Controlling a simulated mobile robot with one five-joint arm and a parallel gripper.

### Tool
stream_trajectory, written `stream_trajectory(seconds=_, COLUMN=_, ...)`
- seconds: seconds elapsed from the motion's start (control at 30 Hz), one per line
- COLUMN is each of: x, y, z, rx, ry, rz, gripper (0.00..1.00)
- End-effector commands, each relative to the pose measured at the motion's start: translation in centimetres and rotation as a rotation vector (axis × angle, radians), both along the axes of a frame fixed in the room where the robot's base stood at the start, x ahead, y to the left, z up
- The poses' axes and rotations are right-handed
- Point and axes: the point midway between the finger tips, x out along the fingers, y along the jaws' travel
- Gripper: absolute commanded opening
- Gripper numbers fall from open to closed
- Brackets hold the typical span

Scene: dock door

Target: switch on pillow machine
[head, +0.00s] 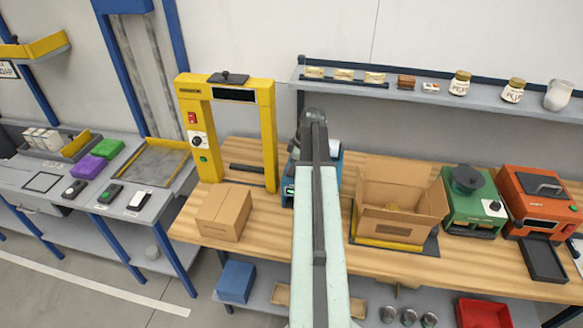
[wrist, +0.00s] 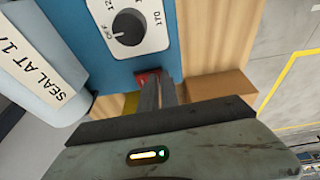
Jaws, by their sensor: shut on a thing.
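The pillow machine is a blue unit (head: 289,190) on the wooden bench, mostly hidden behind my arm in the head view. In the wrist view its blue front (wrist: 80,25) fills the top. A black dial (wrist: 128,27) sits on a white plate marked OFF, 12 (cut off) and 170, its white pointer towards OFF. A white roll (wrist: 35,65) reads "SEAL AT 17", cut off. My gripper (wrist: 155,82) is at the panel's lower edge, its fingers close together on a small red part (wrist: 148,73), mostly covered by them. My gripper is hidden in the head view.
A yellow arch machine (head: 268,140) and a closed carton (head: 223,213) stand to the left. An open carton (head: 395,222), a green machine (head: 470,212) and an orange machine (head: 540,200) stand to the right. A shelf (head: 420,97) with jars runs above.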

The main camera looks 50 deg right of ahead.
Motion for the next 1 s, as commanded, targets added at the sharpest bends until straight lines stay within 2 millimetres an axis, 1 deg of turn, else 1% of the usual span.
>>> stream_trajectory(seconds=0.03, x=0.5, y=0.5, z=0.0, rx=0.011, ry=-0.011, rz=0.007, gripper=0.00)
stream_trajectory(seconds=0.07, x=0.5, y=0.3, z=0.0, rx=0.011, ry=-0.011, rz=0.005, gripper=0.00)
stream_trajectory(seconds=0.47, x=0.4, y=-1.9, z=0.6, rx=0.009, ry=-0.009, rz=-0.010, gripper=0.00)
stream_trajectory(seconds=0.8, x=0.3, y=-2.0, z=0.6, rx=0.009, ry=-0.008, rz=-0.011, gripper=0.00)
stream_trajectory(seconds=0.93, x=0.4, y=-1.9, z=1.4, rx=0.008, ry=-0.008, rz=-0.010, gripper=0.00)
stream_trajectory(seconds=1.0, x=0.4, y=-1.8, z=2.3, rx=0.008, ry=-0.008, rz=-0.010, gripper=0.00)
